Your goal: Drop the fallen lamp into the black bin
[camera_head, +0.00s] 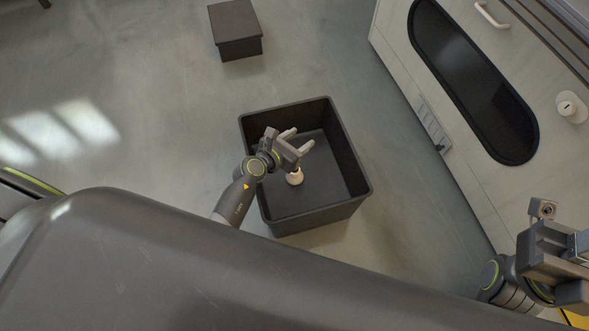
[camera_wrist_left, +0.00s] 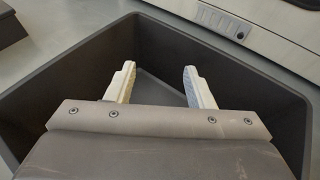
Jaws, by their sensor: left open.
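The black bin (camera_head: 360,178) stands open on the floor; its wall also surrounds my fingers in the left wrist view (camera_wrist_left: 60,95). My left gripper (camera_head: 299,139) is over the bin's opening with its two pale fingers apart and nothing between them; the spread fingers show in the left wrist view (camera_wrist_left: 158,70). A small whitish, rounded lamp (camera_head: 295,178) shows within the bin's outline, just below the gripper. I cannot tell whether it touches the bin's bottom. It is hidden in the wrist view. My right gripper (camera_head: 560,262) is at the lower right edge, fingers unclear.
A dark box (camera_head: 236,30) stands on the floor beyond the bin. A pale cabinet (camera_head: 400,45) with a dark oval panel (camera_head: 472,80) and a white round fitting (camera_head: 571,107) runs along the right. The floor left of the bin is clear.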

